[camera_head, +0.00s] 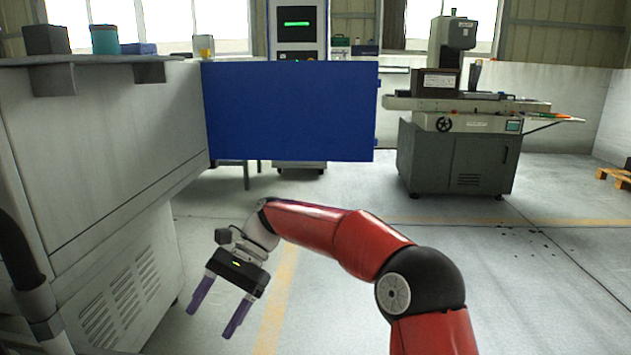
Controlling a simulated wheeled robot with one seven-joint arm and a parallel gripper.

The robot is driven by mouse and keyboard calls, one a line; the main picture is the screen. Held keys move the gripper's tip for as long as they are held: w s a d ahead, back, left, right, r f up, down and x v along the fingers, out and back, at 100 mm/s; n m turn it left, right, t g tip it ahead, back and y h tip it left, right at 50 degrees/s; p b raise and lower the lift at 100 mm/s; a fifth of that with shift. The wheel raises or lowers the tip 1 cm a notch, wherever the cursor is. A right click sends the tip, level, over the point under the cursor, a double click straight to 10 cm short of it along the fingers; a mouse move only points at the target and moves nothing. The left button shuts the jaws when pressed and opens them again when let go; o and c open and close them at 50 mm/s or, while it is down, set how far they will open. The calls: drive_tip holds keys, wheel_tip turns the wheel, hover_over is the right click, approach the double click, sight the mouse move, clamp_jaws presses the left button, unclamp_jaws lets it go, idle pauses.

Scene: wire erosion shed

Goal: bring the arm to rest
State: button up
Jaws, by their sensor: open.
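My red arm (345,238) reaches in from the lower right and bends over to the left in the head view. At its end my gripper (212,318) hangs over the open floor, tilted downward. Its two purple fingers are spread apart with nothing between them. It is to the right of the grey machine cabinet, with a visible gap between them.
The grey cabinet (110,160) fills the left side, with small containers on top. A blue panel (290,112) stands beyond the arm. A grinding machine (455,155) stands at the back right. A wooden pallet (614,178) lies at the far right.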

drive_tip(key=s+d+n+t+h, duration=0.1)
drive_tip(key=s+d+t, duration=0.3)
drive_tip(key=d, duration=0.7)
drive_tip(key=s+d+f+n+t+h, duration=0.1)
drive_tip(key=s+d+n+t+h, duration=0.1)
drive_tip(key=s+d+t, duration=0.3)
drive_tip(key=s+d+n+t+h, duration=0.1)
drive_tip(key=s+d+t+h, duration=0.2)
drive_tip(key=s+d, duration=0.6)
drive_tip(key=d+t, duration=0.2)
drive_tip(key=d, duration=0.6)
drive_tip(key=shift+d+f+n, duration=0.15)
drive_tip(key=shift+d+n, duration=0.05)
drive_tip(key=shift+n, duration=0.1)
